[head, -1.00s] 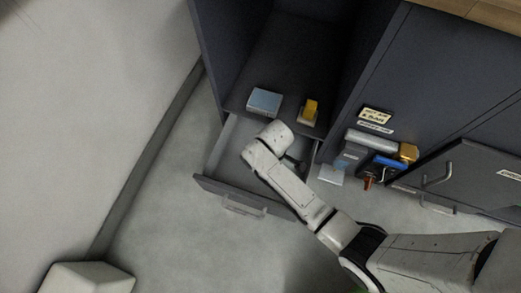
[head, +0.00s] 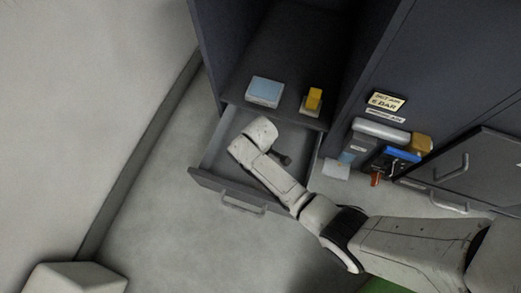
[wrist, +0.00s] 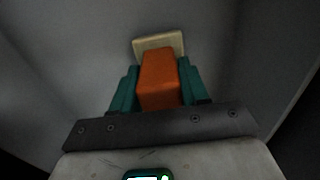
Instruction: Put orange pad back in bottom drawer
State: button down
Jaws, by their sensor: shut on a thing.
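The orange pad (wrist: 160,80) is between the teal fingers of my gripper (wrist: 158,88) in the wrist view. A pale cream plate (wrist: 158,45) shows at its far end; I cannot tell whether it is part of the pad. Grey surfaces surround it there. In the head view the bottom drawer (head: 230,193) is pulled open, and my arm reaches over it with the wrist end above the drawer's inside.
On the shelf above the drawer are a light blue block (head: 264,91) and a yellow block on a small base (head: 313,100). To the right are a unit with a blue part (head: 402,155) and a cabinet door with handles (head: 470,165). Open floor (head: 170,230) lies to the left.

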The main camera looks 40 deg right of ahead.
jog(key=shift+f, duration=0.1)
jog(key=c, duration=0.6)
grip_release()
jog(key=shift+o, duration=0.2)
notch_tip(320, 180, up, 12)
jog(key=p, duration=0.6)
jog(key=shift+p, duration=0.3)
jog(key=shift+s+d+r, duration=0.2)
jog(key=shift+s+d, duration=0.05)
jog(key=shift+s, duration=0.15)
jog(key=s+d+r+m, duration=0.3)
jog(key=s+r, duration=0.3)
jog(key=s, duration=0.3)
jog(key=s+d+r+m+t, duration=0.1)
jog(key=s+d+r+m, duration=0.3)
jog(key=s+r, duration=0.3)
jog(key=s, duration=0.3)
jog(key=shift+m, duration=0.3)
